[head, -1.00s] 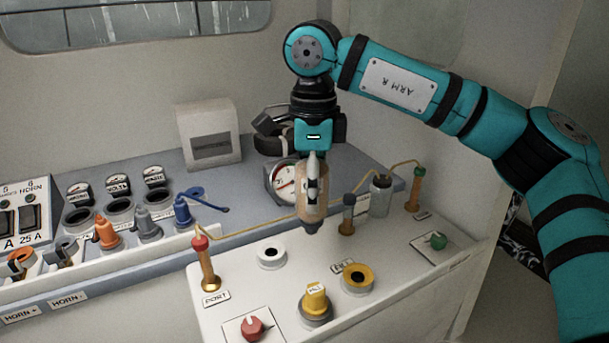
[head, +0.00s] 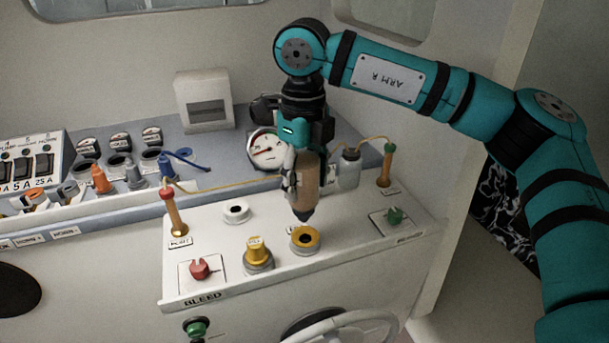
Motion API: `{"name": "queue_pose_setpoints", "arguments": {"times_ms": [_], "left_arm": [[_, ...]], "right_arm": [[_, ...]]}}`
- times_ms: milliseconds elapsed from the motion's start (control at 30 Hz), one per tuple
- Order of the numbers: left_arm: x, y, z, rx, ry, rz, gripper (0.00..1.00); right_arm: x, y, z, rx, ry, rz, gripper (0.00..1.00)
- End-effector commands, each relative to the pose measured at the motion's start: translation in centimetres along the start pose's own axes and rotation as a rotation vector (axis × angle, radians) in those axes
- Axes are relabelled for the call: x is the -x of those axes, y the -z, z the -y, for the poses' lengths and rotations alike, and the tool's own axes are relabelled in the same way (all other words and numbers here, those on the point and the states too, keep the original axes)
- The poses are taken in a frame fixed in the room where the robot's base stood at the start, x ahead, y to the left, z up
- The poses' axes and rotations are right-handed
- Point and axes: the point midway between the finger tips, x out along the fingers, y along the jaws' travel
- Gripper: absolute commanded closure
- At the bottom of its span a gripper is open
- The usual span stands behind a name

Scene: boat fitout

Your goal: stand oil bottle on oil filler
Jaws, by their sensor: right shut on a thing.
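The oil bottle (head: 307,183) is a tan-brown, translucent bottle with a dark tapered tip pointing down. My right gripper (head: 292,180) is shut on it, and the fingers hide part of its left side. The bottle hangs roughly upright, tip down. The oil filler (head: 304,240) appears to be the yellow ring with a dark hole on the white panel. The bottle tip is just above the ring's far side in the picture; I cannot tell whether they touch. My left gripper is out of view.
A yellow cap (head: 257,253) stands left of the ring. A white ring (head: 236,211), red knob (head: 200,268) and green knob (head: 395,216) are on the panel (head: 340,245). A clear bottle (head: 349,168) and gauge (head: 266,149) stand behind. A steering wheel (head: 345,325) is below.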

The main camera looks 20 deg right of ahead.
Motion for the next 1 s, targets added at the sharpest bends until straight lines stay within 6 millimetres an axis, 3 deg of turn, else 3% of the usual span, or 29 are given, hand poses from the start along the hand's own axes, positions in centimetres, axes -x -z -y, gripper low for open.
{"name": "queue_pose_setpoints", "arguments": {"times_ms": [367, 1000], "left_arm": [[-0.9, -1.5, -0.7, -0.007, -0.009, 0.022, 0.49], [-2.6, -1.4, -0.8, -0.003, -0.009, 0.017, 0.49]], "right_arm": [[-1.6, 0.0, 0.0, 0.0, 0.0, 0.001, 0.94], [-4.2, 0.0, 0.0, 0.001, -0.001, 0.002, 0.94]]}}
